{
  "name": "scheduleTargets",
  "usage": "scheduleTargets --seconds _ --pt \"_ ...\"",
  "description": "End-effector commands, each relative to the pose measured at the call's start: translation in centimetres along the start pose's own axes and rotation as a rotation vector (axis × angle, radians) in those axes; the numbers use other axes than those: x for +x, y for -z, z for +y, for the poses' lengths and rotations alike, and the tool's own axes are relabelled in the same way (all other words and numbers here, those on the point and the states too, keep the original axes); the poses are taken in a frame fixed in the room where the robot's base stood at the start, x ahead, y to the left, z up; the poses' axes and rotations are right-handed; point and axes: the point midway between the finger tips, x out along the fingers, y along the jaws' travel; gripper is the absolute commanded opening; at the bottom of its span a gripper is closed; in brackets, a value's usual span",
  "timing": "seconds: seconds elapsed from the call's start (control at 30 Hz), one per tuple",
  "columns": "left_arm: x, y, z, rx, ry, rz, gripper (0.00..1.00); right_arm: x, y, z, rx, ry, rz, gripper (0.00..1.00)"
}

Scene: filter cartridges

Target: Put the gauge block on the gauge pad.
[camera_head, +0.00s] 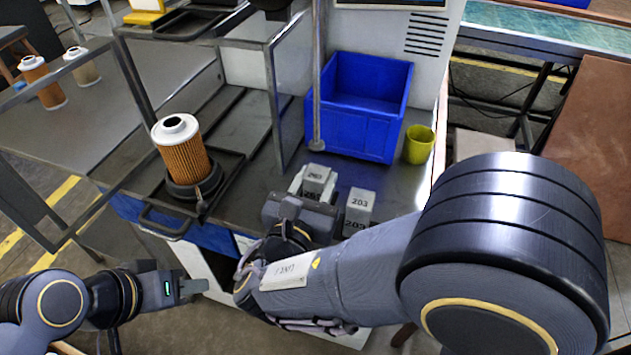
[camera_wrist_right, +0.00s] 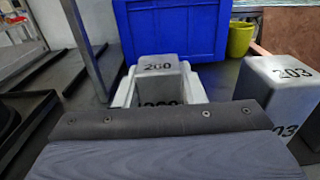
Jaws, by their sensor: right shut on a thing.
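A grey block with a dark number, which looks like 200 or 260, shows in the head view (camera_head: 316,172) and in the wrist view (camera_wrist_right: 157,68). My right gripper (camera_head: 314,188) is shut on it, with pale fingers at its two sides. Whether its base touches the bench is hidden. A second grey block marked 203 (camera_head: 360,200) stands upright to the right and also shows in the right wrist view (camera_wrist_right: 285,85). I cannot make out a gauge pad. My left gripper (camera_head: 194,288) is low at the left, away from both blocks; its jaw opening is unclear.
A blue bin (camera_head: 350,135) and a yellow-green cup (camera_head: 418,144) stand behind the blocks. A metal post (camera_head: 317,90) rises close behind the held block. A pleated filter cartridge (camera_head: 184,155) stands on a black tray at the left, inside a metal frame.

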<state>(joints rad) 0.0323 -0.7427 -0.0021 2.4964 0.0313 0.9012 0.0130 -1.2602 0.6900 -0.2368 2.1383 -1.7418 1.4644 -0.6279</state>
Motion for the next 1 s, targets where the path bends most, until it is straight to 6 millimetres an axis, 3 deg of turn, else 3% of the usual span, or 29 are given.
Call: scheduleTargets --seconds 0.17,0.2,0.33,0.7,0.87,1.0 --pt "0.3 -0.1 -0.1 0.000 0.000 0.000 0.36 0.0 0.4 0.0 0.000 0.000 -0.001 0.00" --pt "0.2 -0.1 -0.1 0.000 0.000 0.000 0.36 0.0 0.3 0.0 0.000 0.000 0.000 0.41" --pt "0.1 -0.1 -0.1 0.000 0.000 0.000 0.36 0.0 0.3 0.0 0.000 0.000 0.000 0.58" --pt "-0.1 0.1 0.0 0.000 0.000 0.000 0.36 -0.3 -0.1 0.1 0.000 -0.002 0.000 0.58" --pt "-0.2 0.1 0.1 0.000 0.000 0.000 0.36 -2.9 -0.1 0.1 -0.001 -0.006 0.000 0.58" --pt "-0.3 0.2 0.2 0.000 0.000 0.000 0.36 -6.0 -0.1 0.1 -0.001 -0.008 -0.001 0.58"
